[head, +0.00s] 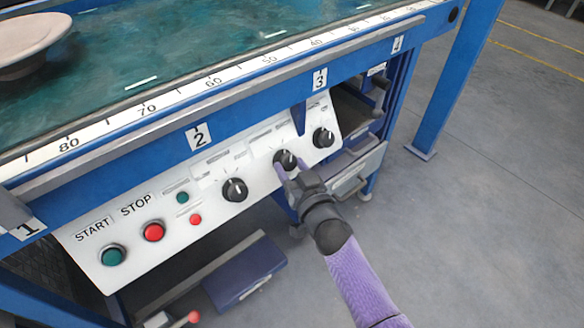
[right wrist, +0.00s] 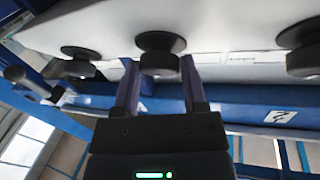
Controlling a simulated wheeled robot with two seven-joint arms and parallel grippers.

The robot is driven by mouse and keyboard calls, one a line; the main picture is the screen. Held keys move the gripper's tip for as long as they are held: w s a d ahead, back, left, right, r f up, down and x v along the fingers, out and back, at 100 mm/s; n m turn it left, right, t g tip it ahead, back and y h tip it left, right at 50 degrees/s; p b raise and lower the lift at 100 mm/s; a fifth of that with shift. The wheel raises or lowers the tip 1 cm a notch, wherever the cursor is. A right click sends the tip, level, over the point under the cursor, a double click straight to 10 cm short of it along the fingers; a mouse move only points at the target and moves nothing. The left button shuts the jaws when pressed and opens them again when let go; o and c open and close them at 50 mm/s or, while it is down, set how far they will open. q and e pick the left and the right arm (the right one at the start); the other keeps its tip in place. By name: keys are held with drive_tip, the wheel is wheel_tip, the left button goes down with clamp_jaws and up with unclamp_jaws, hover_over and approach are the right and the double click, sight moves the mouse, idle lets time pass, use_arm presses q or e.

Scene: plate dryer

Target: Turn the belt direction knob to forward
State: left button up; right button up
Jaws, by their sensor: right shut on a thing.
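A white control panel (head: 135,215) on the blue table's front carries three black knobs. My right gripper (head: 284,174) reaches up to the middle knob (head: 286,159) and is shut on it. In the right wrist view, the fingers (right wrist: 160,76) lie on either side of this knob (right wrist: 160,42). A white pointer mark shows on the knob, but its labels are too small to read, so I cannot tell which setting it points to. The left knob (head: 235,189) and the right knob (head: 323,138) are free. My left gripper is out of view.
A green START button (head: 113,256) and a red STOP button (head: 153,231) sit at the panel's left. A plate (head: 28,42) rests on the green belt (head: 190,45) above. A blue table leg (head: 455,85) stands at right; the grey floor beyond is clear.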

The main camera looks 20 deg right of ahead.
clamp_jaws()
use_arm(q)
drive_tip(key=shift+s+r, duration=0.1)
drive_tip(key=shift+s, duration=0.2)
